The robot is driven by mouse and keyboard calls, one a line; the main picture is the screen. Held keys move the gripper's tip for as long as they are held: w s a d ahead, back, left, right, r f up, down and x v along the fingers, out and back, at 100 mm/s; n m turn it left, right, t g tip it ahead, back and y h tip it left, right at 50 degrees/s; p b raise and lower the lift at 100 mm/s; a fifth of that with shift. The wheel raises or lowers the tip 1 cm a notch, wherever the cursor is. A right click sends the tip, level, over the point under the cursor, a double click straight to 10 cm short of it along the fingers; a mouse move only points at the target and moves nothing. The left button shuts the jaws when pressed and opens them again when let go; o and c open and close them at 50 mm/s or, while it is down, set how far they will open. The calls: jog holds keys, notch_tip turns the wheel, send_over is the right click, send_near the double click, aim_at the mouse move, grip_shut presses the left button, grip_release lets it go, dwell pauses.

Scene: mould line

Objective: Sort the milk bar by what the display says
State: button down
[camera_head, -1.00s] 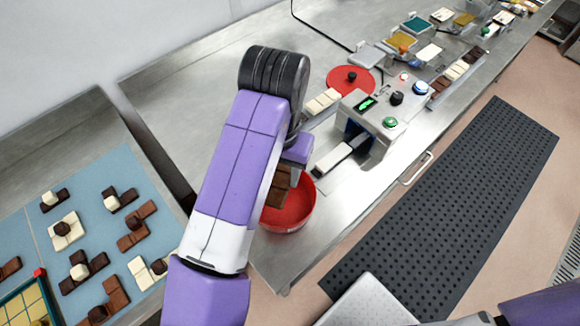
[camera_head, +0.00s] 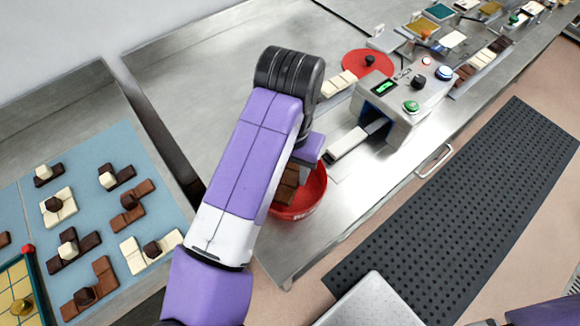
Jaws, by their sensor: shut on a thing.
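The milk bar (camera_head: 286,188), a brown chocolate bar, is held by my gripper (camera_head: 296,172) over the red bowl (camera_head: 312,202) at the front left corner of the steel bench. My gripper is shut on the bar; its fingers are mostly hidden behind my purple wrist. The bar's lower end overlaps the bowl opening, and I cannot tell whether it touches the bowl. The display (camera_head: 384,87) glows green on the grey machine (camera_head: 395,100); its text is too small to read.
A round red plate (camera_head: 366,63) and white bars (camera_head: 338,82) lie behind. At left, a blue mat (camera_head: 110,235) holds several chocolate pieces. A dark floor mat (camera_head: 460,200) lies in front of the bench.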

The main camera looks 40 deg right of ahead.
jog(key=shift+f, duration=0.1)
jog(key=c, duration=0.7)
grip_release()
jog(key=shift+r, duration=3.9)
